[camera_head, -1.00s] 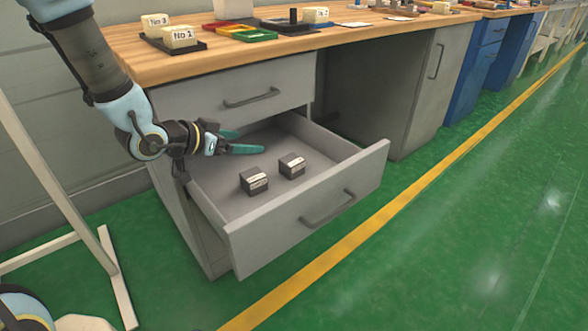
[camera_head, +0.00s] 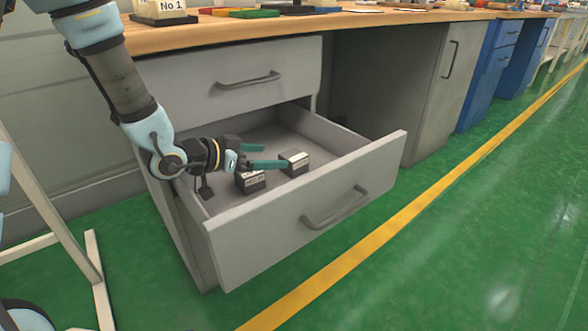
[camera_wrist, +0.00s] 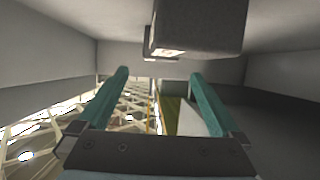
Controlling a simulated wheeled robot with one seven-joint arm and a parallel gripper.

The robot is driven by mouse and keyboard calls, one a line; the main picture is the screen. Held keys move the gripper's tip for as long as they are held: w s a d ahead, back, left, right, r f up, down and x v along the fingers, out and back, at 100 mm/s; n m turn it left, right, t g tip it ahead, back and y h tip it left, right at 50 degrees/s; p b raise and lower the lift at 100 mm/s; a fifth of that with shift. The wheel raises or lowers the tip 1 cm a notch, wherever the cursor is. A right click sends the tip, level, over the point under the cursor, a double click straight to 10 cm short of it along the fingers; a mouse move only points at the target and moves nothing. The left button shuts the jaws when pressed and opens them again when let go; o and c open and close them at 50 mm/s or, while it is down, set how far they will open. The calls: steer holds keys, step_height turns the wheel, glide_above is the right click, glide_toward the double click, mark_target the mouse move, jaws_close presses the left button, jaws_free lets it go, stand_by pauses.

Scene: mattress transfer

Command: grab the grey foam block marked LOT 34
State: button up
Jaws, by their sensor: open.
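Two small dark grey blocks with pale labels sit in the open drawer (camera_head: 325,130). The near-left block (camera_head: 250,184) is partly hidden by my gripper; the other block (camera_head: 294,164) is to its right. I cannot read either label, so I cannot tell which is LOT 34. My gripper (camera_head: 276,156) is in the drawer area, its teal fingers apart and empty, pointing right close to the blocks. In the wrist view, a large dark block (camera_wrist: 205,28) is at the top, beyond the open fingers (camera_wrist: 158,73), with part of another block's label beside it.
The drawer's front panel (camera_head: 310,215) and side walls surround the blocks. A closed drawer (camera_head: 225,80) is above, under the wooden bench top (camera_head: 290,25). A white stand (camera_head: 60,240) is at left. Green floor is clear at right.

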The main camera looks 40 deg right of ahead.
mark_target(285, 158)
steer(key=b+x, duration=0.1)
steer(key=x, duration=0.2)
steer(key=b+x, duration=0.1)
steer(key=x, duration=0.2)
steer(key=shift+f+b, duration=0.35)
steer(key=shift+f, duration=0.15)
steer(key=shift+d+f, duration=0.1)
steer(key=shift+d, duration=0.4)
steer(key=shift+c, duration=0.4)
steer(key=c, duration=1.2)
steer(key=shift+c, duration=0.2)
